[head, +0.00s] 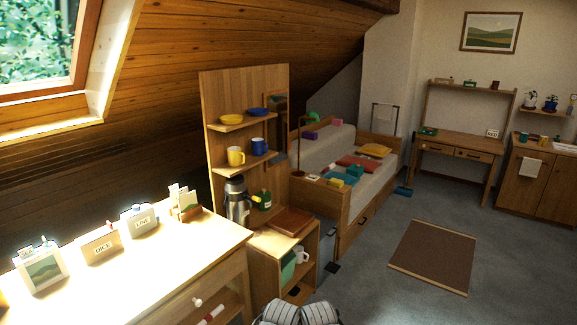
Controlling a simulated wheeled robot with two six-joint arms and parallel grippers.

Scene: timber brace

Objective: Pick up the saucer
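A small yellow dish (231,119) and a small blue dish (257,112) sit side by side on the top shelf of a tall wooden shelf unit (245,80). Either could be a saucer; they are too small to tell for sure. A yellow mug (236,156) and a blue mug (258,146) stand on the shelf below, with no clear saucer under them. Neither of my grippers shows in the head view.
A steel flask (237,203) and a green container (262,200) stand below the mugs. A wooden cabinet (200,270) with small signs is at the left front. A daybed (350,185) with scattered items stands behind. Grey floor (375,295) is clear around a brown rug (433,257).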

